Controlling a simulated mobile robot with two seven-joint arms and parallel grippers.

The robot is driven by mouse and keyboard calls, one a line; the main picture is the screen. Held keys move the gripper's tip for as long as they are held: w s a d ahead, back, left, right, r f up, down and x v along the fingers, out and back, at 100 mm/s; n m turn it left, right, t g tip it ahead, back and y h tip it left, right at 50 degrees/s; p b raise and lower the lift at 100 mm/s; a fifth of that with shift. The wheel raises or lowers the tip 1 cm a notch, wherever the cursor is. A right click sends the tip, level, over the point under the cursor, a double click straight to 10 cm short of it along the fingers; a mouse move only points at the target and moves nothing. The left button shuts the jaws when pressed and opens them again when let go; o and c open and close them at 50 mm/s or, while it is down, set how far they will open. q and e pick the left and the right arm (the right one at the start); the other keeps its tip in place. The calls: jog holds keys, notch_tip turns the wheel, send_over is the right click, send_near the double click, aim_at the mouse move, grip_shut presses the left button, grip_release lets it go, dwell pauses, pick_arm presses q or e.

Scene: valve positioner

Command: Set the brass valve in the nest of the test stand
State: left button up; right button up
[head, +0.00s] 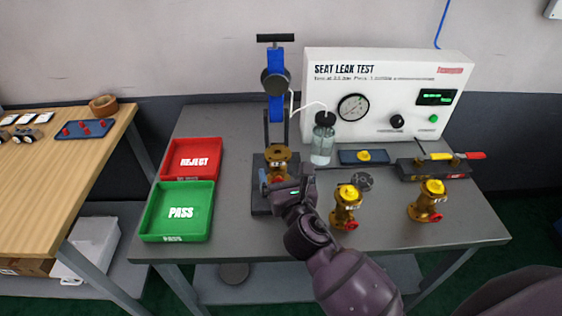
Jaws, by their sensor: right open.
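The test stand (275,83) is a blue press with a T-handle on a dark base, standing at the middle of the grey table. A brass valve (278,154) stands upright at the stand's base, under the press. My right gripper (268,189) is open at the valve's lower front, close to the stand. Its hand hides the valve's lower part and the nest, so I cannot tell whether the valve is seated or whether the fingers touch it. My left gripper is not in view.
Two brass valves with yellow caps (347,206) (432,200) stand to the right. A red REJECT tray (191,174) and green PASS tray (177,231) are at left. A glass bottle (322,145) with a tube and the white leak-test panel (395,65) stand behind.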

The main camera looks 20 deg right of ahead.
jog(key=s, duration=0.7)
jog(key=shift+a, duration=0.3)
